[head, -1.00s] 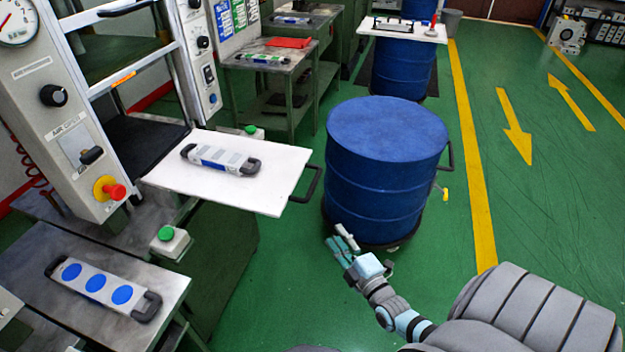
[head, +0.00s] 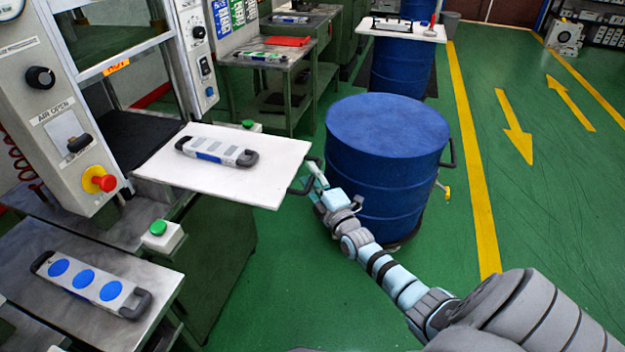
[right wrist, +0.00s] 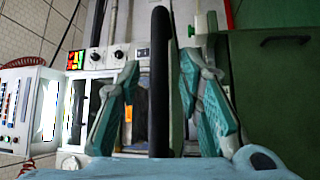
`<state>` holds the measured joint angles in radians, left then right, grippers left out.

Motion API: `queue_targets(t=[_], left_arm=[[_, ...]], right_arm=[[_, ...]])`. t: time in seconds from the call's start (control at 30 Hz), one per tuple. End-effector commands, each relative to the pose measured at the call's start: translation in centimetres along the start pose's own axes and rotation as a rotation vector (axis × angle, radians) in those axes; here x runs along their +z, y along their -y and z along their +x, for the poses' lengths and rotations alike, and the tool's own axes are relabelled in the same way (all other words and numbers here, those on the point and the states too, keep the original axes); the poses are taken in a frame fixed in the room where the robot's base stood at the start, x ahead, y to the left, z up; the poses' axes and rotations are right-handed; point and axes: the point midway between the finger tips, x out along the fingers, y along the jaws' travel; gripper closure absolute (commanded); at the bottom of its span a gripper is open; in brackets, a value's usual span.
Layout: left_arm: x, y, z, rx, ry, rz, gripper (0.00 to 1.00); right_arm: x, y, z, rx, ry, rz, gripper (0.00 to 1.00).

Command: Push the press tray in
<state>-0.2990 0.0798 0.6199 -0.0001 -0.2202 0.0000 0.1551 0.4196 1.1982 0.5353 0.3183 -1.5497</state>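The press tray (head: 262,184) is a white plate sticking out of the press, with a grey and blue mould (head: 217,151) lying on it. Its black handle (head: 292,190) is at the right edge. My right gripper (head: 316,184) is at this handle in the head view. In the right wrist view, the handle bar (right wrist: 160,80) stands upright between my two teal fingers, with a gap on each side, so the right gripper is open around it. The right fingertips partly overlap the handle in the head view. My left gripper is not in view.
The press panel (head: 70,130) with a red stop knob stands left of the tray. A green button box (head: 163,236) is in front of it. A second mould (head: 90,284) lies on a metal table (head: 40,246) at front left. A blue drum (head: 385,160) stands close behind my right gripper.

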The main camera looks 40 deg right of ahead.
Motion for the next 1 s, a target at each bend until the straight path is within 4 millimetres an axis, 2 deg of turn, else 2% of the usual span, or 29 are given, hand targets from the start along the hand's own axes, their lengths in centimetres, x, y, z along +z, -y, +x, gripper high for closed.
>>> queue_targets(t=[0.07,0.1,0.3,0.73,1.0], left_arm=[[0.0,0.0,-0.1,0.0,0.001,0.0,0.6],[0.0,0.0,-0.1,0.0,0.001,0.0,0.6],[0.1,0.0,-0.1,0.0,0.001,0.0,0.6],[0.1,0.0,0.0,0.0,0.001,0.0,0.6],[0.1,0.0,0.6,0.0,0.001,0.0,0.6]], right_arm=[[0.0,-0.1,0.0,0.0,0.0,0.0,0.67],[0.0,-0.1,0.0,0.0,0.0,0.0,0.7],[0.0,-0.1,0.0,0.0,0.0,0.0,1.0],[-0.3,0.0,0.2,0.001,0.0,0.0,1.0],[-2.8,0.7,2.7,0.003,-0.002,0.003,1.0]])
